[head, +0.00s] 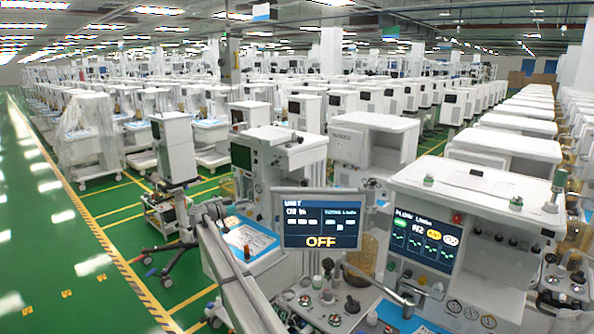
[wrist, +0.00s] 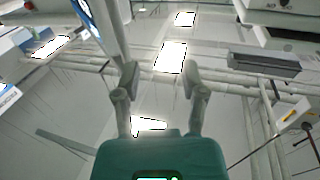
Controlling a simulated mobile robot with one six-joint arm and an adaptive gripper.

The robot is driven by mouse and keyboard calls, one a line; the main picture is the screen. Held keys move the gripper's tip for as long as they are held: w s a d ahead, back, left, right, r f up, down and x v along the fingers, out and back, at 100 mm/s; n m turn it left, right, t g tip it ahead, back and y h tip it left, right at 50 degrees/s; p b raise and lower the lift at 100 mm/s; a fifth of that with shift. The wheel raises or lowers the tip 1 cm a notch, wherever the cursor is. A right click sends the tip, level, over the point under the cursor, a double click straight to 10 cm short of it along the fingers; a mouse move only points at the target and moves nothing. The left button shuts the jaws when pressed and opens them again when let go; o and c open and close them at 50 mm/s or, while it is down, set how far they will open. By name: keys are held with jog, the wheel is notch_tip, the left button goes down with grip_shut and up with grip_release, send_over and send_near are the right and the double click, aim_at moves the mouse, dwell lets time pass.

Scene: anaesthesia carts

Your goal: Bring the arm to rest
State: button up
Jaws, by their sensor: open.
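My gripper (wrist: 160,76) shows in the wrist view with its two grey fingers well apart. Nothing is between the fingers. The wrist camera looks up past them to a pale ceiling with bright lamps. I cannot make out the gripper in the head view. The head view shows an anaesthesia cart with a small screen (head: 320,229) that reads OFF, close in front. A larger cart with a blue display (head: 425,238) stands to its right.
Carts crowd the hall in long rows. A cart under clear plastic (head: 88,140) stands at the left. The green floor (head: 50,235) at the far left is clear, with a yellow line along it. In the wrist view, pale equipment edges (wrist: 280,18) show at the upper right.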

jog(key=s+d+r+n+t+y+b, duration=0.1)
jog(key=s+d+n+t+y+b, duration=0.2)
jog(key=d+n+t+y, duration=0.65)
jog(key=s+d+f+n+g+y+b, duration=0.25)
jog(key=s+d+f+g+y, duration=0.3)
jog(key=s+f, duration=0.45)
jog(key=s+d+f+n+g+y+b, duration=0.1)
jog(key=s+d+f+n+g+y, duration=0.4)
jog(key=s+f, duration=0.55)
jog(key=s+d+f+m+g+h, duration=0.1)
jog(key=s+d+f+m+g, duration=0.1)
jog(key=s+d, duration=0.3)
jog(key=s+d+f+m+g+h+b, duration=0.1)
jog(key=s+d+g, duration=0.3)
jog(key=s, duration=1)
jog(key=s+d+f+m+g+h, duration=0.2)
jog(key=s+d+f+h, duration=0.1)
jog(key=s+d, duration=0.5)
jog(key=shift+s+d+f+m+g+b, duration=0.15)
jog(key=shift+s+f+m+g+b, duration=0.25)
jog(key=shift+s+f, duration=0.3)
